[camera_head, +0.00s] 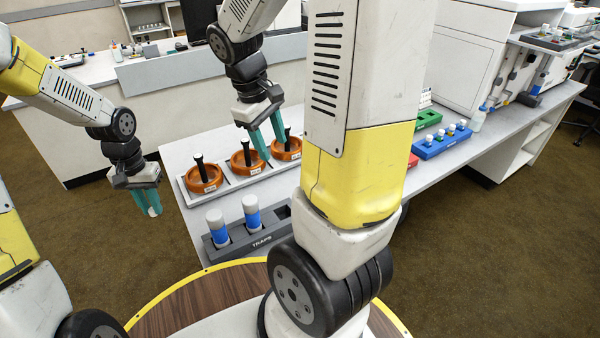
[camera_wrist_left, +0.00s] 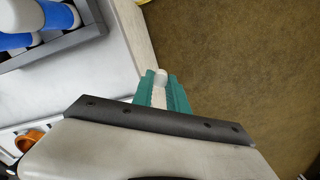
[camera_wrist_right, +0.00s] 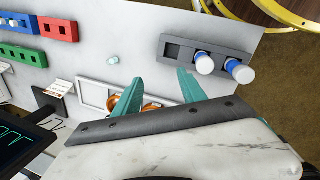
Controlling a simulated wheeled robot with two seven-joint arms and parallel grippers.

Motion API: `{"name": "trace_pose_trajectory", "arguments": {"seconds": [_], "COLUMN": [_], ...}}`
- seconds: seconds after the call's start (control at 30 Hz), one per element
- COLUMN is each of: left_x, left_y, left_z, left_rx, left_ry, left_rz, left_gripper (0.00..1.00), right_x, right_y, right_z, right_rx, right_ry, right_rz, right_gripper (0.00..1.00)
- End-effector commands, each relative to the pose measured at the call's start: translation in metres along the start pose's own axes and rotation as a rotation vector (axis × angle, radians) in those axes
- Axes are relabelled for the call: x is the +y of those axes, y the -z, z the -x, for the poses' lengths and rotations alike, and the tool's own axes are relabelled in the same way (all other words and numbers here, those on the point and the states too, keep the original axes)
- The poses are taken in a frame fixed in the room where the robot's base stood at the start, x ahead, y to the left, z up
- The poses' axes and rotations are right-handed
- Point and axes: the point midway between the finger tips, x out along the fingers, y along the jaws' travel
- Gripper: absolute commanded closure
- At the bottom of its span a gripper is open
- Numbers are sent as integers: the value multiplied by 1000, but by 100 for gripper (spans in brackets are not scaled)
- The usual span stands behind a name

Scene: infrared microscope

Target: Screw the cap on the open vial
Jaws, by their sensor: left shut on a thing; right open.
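My left gripper (camera_head: 147,202) hangs beyond the left edge of the counter, over the floor. Its teal fingers are shut on a small whitish rounded piece (camera_wrist_left: 160,76), mostly hidden between them; I cannot tell whether it is the cap or the vial. My right gripper (camera_head: 266,141) points down above the orange rings, and its fingers (camera_wrist_right: 158,92) are apart and empty. A small pale, greenish-white piece (camera_wrist_right: 113,60) sits alone on the counter beyond the fingers in the right wrist view. It may be the vial or the cap. My right arm hides that area in the head view.
A grey TRAPS rack (camera_head: 262,240) with two blue, white-capped bottles stands near the counter's front. A tray (camera_head: 228,186) holds three orange rings with black posts. Blue (camera_head: 430,150) and green (camera_head: 428,118) racks stand to the right. Bare counter surrounds the pale piece.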

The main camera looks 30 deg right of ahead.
Motion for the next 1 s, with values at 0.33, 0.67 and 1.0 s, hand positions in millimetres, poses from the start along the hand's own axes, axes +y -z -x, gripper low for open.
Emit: {"name": "trace_pose_trajectory", "arguments": {"seconds": [0.33, 0.67, 1.0], "left_x": [31, 60, 81], "left_y": [18, 34, 43], "left_z": [-2, -2, -2], "left_rx": [-1, 1, 3], "left_ry": [0, 0, 0], "left_rz": [-217, -417, -550], "left_gripper": [100, 100, 100], "right_x": [43, 79, 98], "right_y": [27, 49, 66], "right_z": [-92, -175, -228], "right_rx": [-347, -667, -879], "right_ry": [-151, -308, -422], "right_rz": [314, 648, 892], "right_gripper": [51, 51, 51]}}
